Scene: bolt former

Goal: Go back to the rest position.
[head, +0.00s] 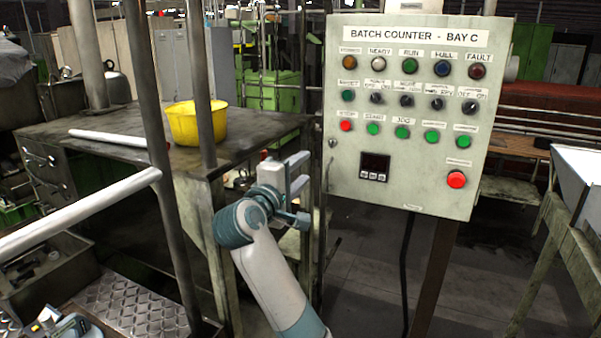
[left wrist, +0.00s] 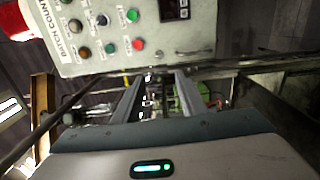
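The control panel (head: 340,185), marked "BATCH COUNTER - BAY C", is a pale box with lamps, switches, buttons and a small dark display. It also shows, turned, at the top of the left wrist view (left wrist: 190,38). I cannot tell whether the gripper touches the panel. My right gripper is in neither view.
A dark workbench (head: 100,125) with a yellow bucket (head: 190,124) stands at the left. Dark upright posts and a pale rail (head: 90,210) stand in front of it. A brown post (head: 436,270) holds up the panel.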

